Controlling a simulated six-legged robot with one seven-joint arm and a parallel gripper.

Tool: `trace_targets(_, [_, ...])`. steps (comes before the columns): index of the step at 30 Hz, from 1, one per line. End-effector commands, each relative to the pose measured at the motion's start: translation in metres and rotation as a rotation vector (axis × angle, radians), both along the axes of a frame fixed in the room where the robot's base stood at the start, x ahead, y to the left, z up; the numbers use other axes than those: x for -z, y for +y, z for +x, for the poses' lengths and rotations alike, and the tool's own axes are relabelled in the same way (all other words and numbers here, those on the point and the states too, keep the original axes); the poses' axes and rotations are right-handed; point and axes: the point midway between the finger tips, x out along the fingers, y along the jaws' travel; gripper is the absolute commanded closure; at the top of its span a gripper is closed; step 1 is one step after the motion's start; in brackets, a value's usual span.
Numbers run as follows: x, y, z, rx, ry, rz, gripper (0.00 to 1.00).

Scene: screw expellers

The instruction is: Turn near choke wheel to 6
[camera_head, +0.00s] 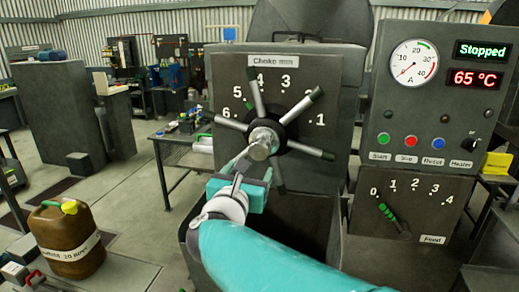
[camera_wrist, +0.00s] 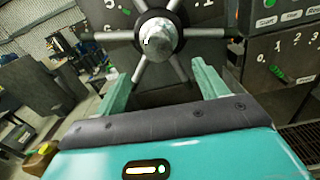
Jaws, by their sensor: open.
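The choke wheel (camera_head: 267,140) has a shiny central hub, a dark collar and several grey spokes. It stands in front of a grey panel under a "Choke mm" label, with an arc of white numbers from 1 at right to 6 (camera_head: 228,112) at left. I cannot tell which number the wheel is set to. My gripper (camera_head: 250,168) is just below and in front of the hub. In the wrist view its two teal fingers (camera_wrist: 163,82) stand apart, with nothing held between them. The wheel's hub (camera_wrist: 158,40) appears beyond and above them, with lower spokes pointing toward the finger area.
A control panel (camera_head: 440,92) with a gauge, "Stopped", "65 °C" and several buttons stands at right. Below it is a Feed dial (camera_head: 397,222) with a green-marked lever. A brown jerrycan (camera_head: 68,240) stands at lower left. A table (camera_head: 180,150) stands left of the choke panel.

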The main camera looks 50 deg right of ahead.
Motion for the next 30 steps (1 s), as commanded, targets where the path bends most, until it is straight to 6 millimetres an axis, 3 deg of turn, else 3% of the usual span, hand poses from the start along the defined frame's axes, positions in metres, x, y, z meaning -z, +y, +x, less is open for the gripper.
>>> trace_targets(18, [0.001,-0.097,0.047,-0.003,0.009,-0.003,0.28])
trace_targets(24, [0.000,-0.115,0.055,-0.005,0.006,-0.003,0.28])
trace_targets(30, [0.000,-0.117,0.056,-0.006,0.005,-0.003,0.28])
